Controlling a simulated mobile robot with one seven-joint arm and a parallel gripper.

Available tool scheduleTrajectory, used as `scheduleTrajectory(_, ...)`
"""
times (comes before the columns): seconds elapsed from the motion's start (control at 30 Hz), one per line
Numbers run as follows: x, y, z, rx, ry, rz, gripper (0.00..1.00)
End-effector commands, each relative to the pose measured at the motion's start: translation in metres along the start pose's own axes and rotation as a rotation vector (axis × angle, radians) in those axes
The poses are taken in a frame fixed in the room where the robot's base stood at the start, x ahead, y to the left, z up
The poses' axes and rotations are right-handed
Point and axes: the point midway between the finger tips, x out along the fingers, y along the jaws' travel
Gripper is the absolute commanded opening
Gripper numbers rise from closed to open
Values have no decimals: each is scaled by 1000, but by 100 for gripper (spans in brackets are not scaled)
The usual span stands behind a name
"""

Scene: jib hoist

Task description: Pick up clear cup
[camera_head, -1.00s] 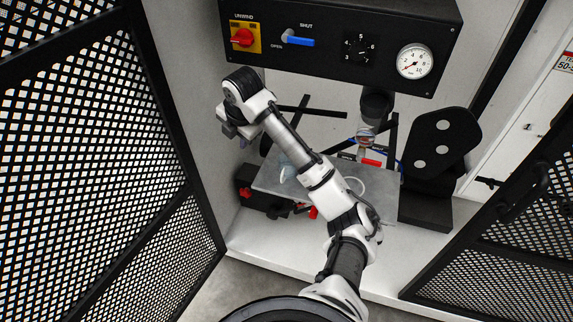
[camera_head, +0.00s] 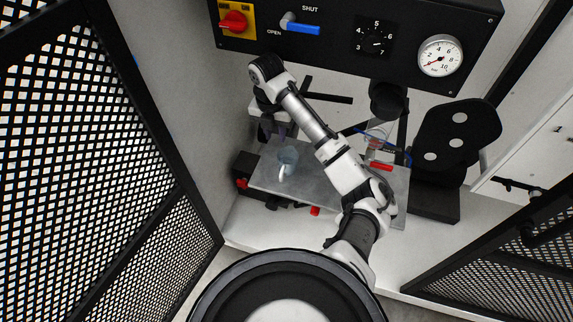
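A pale, see-through cup (camera_head: 287,157) stands on the grey metal plate (camera_head: 330,203), toward its left part. A curved whitish piece shows at its lower left. My gripper (camera_head: 278,128) hangs at the far end of my arm, just above and behind the cup in the picture. It is small and dark against dark parts, so its fingers and any contact with the cup are unclear. A second clear vessel (camera_head: 377,136) shows under the black nozzle at the right. My arm crosses the middle of the plate and hides part of it.
A black control panel (camera_head: 340,45) with a red switch (camera_head: 233,22), a blue lever (camera_head: 303,29) and a gauge (camera_head: 440,56) overhangs the back. A black bracket (camera_head: 458,140) stands right of the plate. Mesh doors (camera_head: 90,150) flank both sides. A red piece (camera_head: 381,167) sits near the nozzle.

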Motion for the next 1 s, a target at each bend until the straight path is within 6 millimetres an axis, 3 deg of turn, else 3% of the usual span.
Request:
scheduleTrajectory(0.1,21,1,-1,1,4,3,28)
scheduleTrajectory(0.43,41,-1,-2,1,2,1,28)
scheduleTrajectory(0.73,78,-6,-8,1,1,-1,28)
scheduleTrajectory(1.0,86,-5,-8,1,-1,1,28)
